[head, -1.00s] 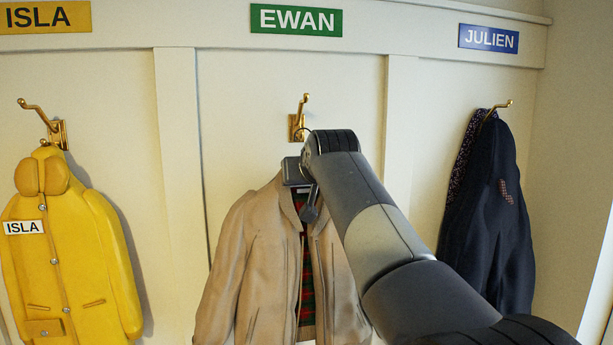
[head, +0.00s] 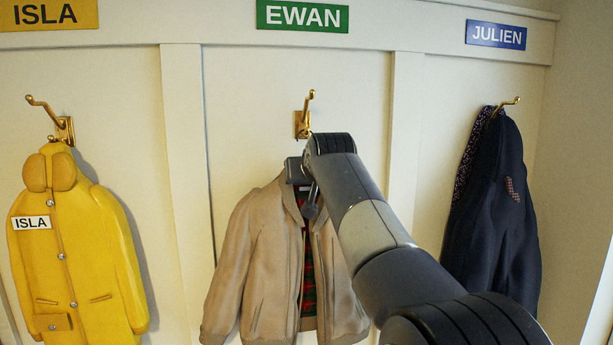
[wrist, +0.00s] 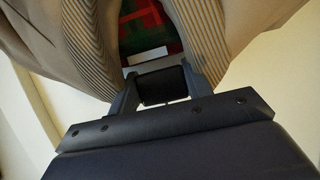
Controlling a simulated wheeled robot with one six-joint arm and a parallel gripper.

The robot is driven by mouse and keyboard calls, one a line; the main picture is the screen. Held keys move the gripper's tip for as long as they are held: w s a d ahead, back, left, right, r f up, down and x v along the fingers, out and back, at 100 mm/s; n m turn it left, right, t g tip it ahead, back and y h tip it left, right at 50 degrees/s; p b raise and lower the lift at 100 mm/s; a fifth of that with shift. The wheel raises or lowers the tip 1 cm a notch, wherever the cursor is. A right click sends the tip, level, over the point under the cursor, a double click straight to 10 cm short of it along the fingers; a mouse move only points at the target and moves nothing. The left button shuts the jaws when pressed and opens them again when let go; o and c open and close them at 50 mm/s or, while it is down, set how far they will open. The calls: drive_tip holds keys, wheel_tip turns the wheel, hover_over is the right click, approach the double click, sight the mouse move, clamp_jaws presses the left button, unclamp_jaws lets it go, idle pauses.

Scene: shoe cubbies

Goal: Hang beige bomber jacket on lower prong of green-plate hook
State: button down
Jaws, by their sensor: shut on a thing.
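The beige bomber jacket (head: 250,260) hangs upright from my gripper, with its red and green plaid lining showing at the open front. In the wrist view the jacket's ribbed collar (wrist: 90,45) spreads on both sides of my gripper (wrist: 163,75). My gripper is shut on the jacket at the collar. The green EWAN plate (head: 303,17) is on the top rail. Its brass hook (head: 306,115) is on the panel below, just above the jacket's collar.
A yellow coat (head: 80,245) hangs at the left under the yellow ISLA plate (head: 45,13). A dark navy coat (head: 495,215) hangs at the right under the blue JULIEN plate (head: 496,34). Raised vertical strips (head: 187,160) divide the panels.

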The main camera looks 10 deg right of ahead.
drive_tip(key=shift+r, duration=0.1)
idle(0.3)
drive_tip(key=c, duration=0.9)
unclamp_jaws()
drive_tip(key=shift+o, duration=1.4)
drive_tip(key=shift+s, duration=0.1)
drive_tip(key=b+v, duration=0.3)
drive_tip(key=v, duration=0.7)
drive_tip(key=shift+s, duration=0.3)
drive_tip(key=shift+r, duration=0.15)
